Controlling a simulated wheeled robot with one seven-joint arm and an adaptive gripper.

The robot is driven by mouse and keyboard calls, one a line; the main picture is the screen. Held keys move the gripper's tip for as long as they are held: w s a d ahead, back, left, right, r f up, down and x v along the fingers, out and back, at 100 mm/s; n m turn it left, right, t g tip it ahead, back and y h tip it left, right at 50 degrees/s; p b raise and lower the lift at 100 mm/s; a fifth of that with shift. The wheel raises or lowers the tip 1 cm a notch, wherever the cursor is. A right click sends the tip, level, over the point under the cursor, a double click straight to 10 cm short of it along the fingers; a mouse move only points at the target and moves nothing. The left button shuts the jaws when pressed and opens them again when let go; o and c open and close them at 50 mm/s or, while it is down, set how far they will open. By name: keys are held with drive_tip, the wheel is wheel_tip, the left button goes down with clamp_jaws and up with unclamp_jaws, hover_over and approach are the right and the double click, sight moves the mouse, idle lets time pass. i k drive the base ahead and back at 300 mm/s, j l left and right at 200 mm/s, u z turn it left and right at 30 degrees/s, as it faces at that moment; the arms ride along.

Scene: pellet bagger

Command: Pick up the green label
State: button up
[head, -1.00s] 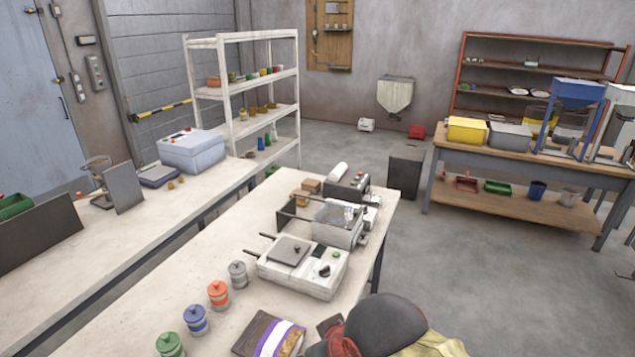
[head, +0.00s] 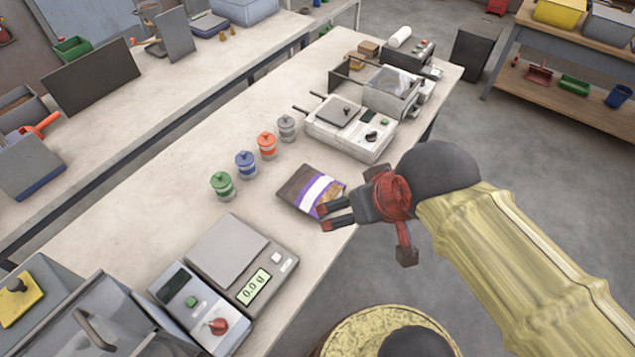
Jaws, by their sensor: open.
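The green label seems to be the small green-topped canister (head: 222,186) with a green and white band. It stands upright on the near bench at the left end of a short row. I see no separate green label sheet. My gripper (head: 325,217) is open and empty, at the right edge of the same bench. Its two dark fingertips point left, toward the canister, and are a good way to the right of it. They are close to a brown bag (head: 299,185) with a purple and white band; whether they touch it I cannot tell.
Blue (head: 246,165), orange (head: 267,146) and grey (head: 286,128) canisters continue the row. A scale (head: 240,262) with a display stands in front, and a white sealer-like machine (head: 349,127) behind. The bench surface left of the row is clear.

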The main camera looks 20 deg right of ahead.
sight(435, 73)
drive_tip(key=i+l, duration=0.25)
drive_tip(key=l, duration=0.25)
drive_tip(key=i+l, duration=0.3)
drive_tip(key=l, duration=0.15)
drive_tip(key=i+l, duration=0.25)
drive_tip(key=l, duration=0.25)
drive_tip(key=i+l, duration=0.25)
drive_tip(key=l, duration=0.2)
drive_tip(key=i+l, duration=0.25)
drive_tip(key=l, duration=0.25)
drive_tip(key=i+l, duration=0.3)
drive_tip(key=l, duration=0.2)
drive_tip(key=i+l, duration=0.25)
drive_tip(key=l, duration=0.2)
drive_tip(key=i+l, duration=0.25)
drive_tip(key=l, duration=0.25)
